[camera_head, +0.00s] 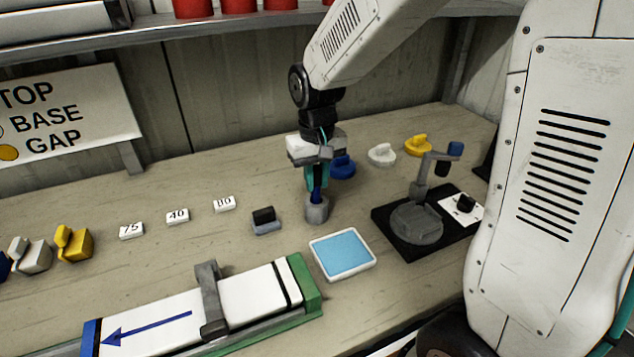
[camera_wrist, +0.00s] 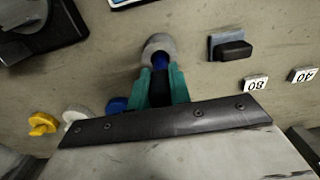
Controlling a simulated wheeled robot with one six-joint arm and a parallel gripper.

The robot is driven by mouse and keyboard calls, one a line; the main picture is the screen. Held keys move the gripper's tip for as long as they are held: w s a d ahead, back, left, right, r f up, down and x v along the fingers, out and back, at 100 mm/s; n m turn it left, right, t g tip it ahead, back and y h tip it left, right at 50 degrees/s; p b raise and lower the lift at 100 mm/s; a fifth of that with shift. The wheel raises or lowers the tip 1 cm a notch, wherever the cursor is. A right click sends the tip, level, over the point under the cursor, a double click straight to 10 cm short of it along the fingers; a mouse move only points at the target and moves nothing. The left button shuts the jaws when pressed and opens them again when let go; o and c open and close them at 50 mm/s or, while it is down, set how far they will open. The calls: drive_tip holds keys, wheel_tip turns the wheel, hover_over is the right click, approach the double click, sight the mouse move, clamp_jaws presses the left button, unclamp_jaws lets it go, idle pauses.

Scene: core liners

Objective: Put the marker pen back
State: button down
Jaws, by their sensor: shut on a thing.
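The marker pen (camera_head: 317,195) is blue and upright, with its lower end at the mouth of a small grey round holder (camera_head: 317,211) on the bench. My gripper (camera_head: 317,180) has teal fingers and is shut on the upper part of the pen, straight above the holder. In the wrist view the blue pen (camera_wrist: 161,62) shows between the fingers (camera_wrist: 162,85) and meets the grey holder (camera_wrist: 160,45). How deep the pen sits in the holder is hidden.
A black-and-grey block (camera_head: 265,220) stands left of the holder, and a blue-topped tray (camera_head: 342,254) lies in front. A crank device (camera_head: 417,222) is at right. Blue, white (camera_head: 382,154) and yellow (camera_head: 418,146) pieces lie behind. A core liner (camera_head: 200,317) lies front left.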

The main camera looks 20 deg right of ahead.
drive_tip(key=shift+f, duration=0.7)
drive_tip(key=shift+f, duration=0.1)
drive_tip(key=c, duration=1.3)
unclamp_jaws()
wheel_tip(320, 180, up, 12)
drive_tip(key=shift+s+r, duration=0.1)
drive_tip(key=shift+r, duration=0.1)
drive_tip(key=s+d+r+t, duration=0.1)
drive_tip(key=s+d, duration=0.2)
drive_tip(key=s, duration=2)
drive_tip(key=shift+s, duration=0.35)
drive_tip(key=shift+d, duration=0.1)
